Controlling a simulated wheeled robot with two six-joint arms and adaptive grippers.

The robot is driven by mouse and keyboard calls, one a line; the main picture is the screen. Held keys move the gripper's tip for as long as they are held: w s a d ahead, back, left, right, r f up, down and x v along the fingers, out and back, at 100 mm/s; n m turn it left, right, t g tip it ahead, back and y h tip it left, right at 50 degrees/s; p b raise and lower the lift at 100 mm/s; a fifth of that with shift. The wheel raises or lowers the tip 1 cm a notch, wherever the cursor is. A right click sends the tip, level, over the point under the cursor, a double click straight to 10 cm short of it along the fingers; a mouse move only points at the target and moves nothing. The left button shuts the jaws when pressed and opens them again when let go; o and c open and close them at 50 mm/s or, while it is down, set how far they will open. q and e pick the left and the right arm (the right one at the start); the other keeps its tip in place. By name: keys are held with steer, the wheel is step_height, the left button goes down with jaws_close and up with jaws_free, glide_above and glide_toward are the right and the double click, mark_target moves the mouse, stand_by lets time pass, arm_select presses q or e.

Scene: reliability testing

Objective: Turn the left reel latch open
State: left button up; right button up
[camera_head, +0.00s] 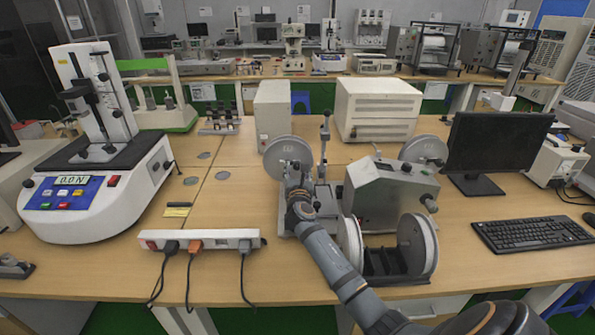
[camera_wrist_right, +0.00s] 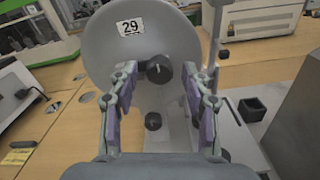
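The left reel is a grey disc (camera_head: 276,155) standing upright on the machine in the middle of the bench. In the right wrist view, the disc (camera_wrist_right: 110,48) carries a label "29". A black knob with a pale line, the latch (camera_wrist_right: 159,69), sits at its centre. My right gripper (camera_head: 294,168) is in front of the reel and hides part of it. In the right wrist view, the right gripper (camera_wrist_right: 158,78) is open, its purple-padded fingers on either side of the latch with gaps showing. A second black knob (camera_wrist_right: 153,121) is lower down. My left gripper is not in view.
A grey machine box (camera_head: 390,195) and another reel (camera_head: 424,150) stand to the right, with two large discs (camera_head: 418,245) in front. A white power strip (camera_head: 200,240) lies front left. A force tester (camera_head: 95,190) stands far left. A monitor (camera_head: 497,145) and keyboard (camera_head: 530,232) are at right.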

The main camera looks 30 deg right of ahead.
jaws_close()
steer(key=m, duration=0.4)
steer(key=shift+b, duration=0.4)
steer(key=m+b, duration=0.1)
steer(key=m, duration=0.3)
steer(key=shift+m, duration=0.4)
steer(key=m+b, duration=0.2)
steer(key=m, duration=0.2)
steer(key=shift+f, duration=0.1)
steer(key=m+b, duration=0.2)
steer(key=m, duration=0.3)
steer(key=shift+a, duration=0.1)
